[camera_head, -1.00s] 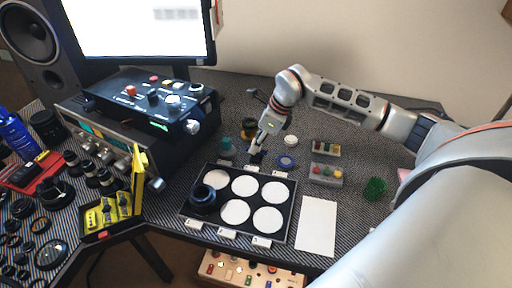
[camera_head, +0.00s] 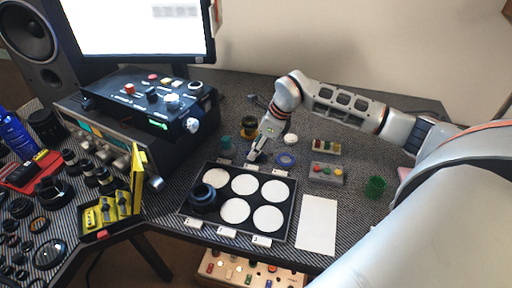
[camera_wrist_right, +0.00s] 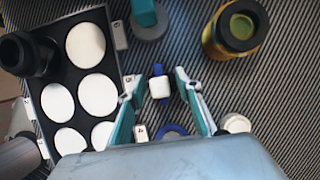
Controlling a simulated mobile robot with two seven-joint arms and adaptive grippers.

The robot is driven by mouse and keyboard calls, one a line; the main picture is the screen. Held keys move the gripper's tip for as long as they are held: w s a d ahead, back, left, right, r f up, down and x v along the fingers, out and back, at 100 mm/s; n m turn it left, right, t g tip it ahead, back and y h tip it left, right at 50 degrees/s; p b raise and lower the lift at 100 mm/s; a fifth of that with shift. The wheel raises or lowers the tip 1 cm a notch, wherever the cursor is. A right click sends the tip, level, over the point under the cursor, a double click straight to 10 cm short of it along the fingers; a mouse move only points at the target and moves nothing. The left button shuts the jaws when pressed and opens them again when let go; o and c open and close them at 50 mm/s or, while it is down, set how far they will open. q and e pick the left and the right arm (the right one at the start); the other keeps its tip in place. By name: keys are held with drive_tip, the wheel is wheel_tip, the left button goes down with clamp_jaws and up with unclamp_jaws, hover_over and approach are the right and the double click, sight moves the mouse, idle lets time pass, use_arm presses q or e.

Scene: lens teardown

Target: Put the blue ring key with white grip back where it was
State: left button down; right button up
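The blue ring key with white grip (camera_wrist_right: 159,87) shows in the right wrist view, a white block with blue at both ends, over the striped table top. My right gripper (camera_wrist_right: 156,76) is open, with one finger on each side of the key and a gap on both sides. In the head view my right gripper (camera_head: 254,157) is low over the table, just behind the black tray, and largely hides the key. A blue ring (camera_head: 285,160) lies to its right; the wrist view shows it partly hidden behind my gripper's body (camera_wrist_right: 173,131). My left gripper is not in view.
The black tray (camera_head: 213,229) with white round pads holds a dark lens part (camera_head: 203,198). A teal tool (camera_wrist_right: 144,14), a yellow-black lens part (camera_wrist_right: 236,28) and a white cap (camera_head: 290,139) stand nearby. A white sheet (camera_head: 317,225) and a green cup (camera_head: 375,187) are at right.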

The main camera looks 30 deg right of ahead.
drive_tip(key=shift+r, duration=0.25)
drive_tip(key=p+v, duration=0.1)
drive_tip(key=v, duration=1.1)
drive_tip(key=shift+r, duration=0.35)
